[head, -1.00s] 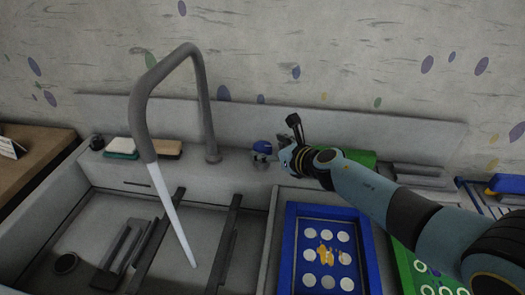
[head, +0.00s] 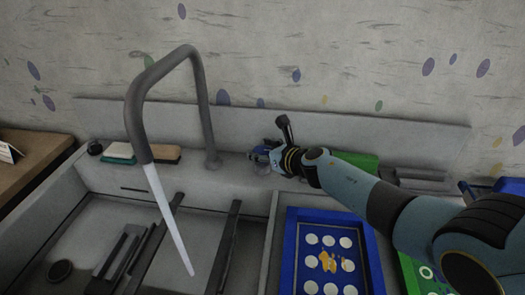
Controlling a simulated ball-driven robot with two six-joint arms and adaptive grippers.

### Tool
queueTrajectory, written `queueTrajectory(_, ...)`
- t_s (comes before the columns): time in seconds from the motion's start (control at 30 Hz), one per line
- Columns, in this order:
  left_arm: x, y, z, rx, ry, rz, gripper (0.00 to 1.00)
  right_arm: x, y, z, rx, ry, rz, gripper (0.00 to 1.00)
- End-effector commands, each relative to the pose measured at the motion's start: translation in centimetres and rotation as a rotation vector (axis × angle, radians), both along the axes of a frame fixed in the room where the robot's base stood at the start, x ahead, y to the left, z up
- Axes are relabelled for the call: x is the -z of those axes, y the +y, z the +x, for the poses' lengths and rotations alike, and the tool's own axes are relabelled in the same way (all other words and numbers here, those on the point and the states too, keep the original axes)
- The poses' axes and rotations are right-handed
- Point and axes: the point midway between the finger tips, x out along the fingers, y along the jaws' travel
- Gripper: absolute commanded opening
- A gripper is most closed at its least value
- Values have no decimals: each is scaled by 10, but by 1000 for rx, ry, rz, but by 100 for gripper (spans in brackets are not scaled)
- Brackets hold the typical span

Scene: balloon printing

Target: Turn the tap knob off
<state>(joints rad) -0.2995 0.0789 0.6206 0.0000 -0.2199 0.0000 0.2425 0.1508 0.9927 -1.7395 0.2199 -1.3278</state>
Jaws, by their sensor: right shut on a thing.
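The grey tap (head: 203,105) stands at the back of the sink (head: 100,215), its spout bent over the basin. A pale stream of water (head: 168,215) runs from the spout. My left gripper is not in view.
A blue framed screen (head: 291,250) with white circles and an orange smear stands right of the basin. A green thing (head: 360,160) lies behind my right arm. Sponge-like blocks (head: 160,154) lie on the ledge left of the tap. Dark bars cross the basin.

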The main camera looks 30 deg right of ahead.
Motion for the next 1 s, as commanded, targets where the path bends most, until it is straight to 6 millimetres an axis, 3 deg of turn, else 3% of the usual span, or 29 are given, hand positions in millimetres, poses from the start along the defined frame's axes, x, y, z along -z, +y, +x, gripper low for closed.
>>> queueTrajectory(0.47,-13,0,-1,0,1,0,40,-2,1,0,100,1,4,16)
queueTrajectory(0.73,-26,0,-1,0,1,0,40,-2,2,1,317,0,6,16)
queueTrajectory(1.0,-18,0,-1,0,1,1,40,1,2,2,575,-2,6,16)
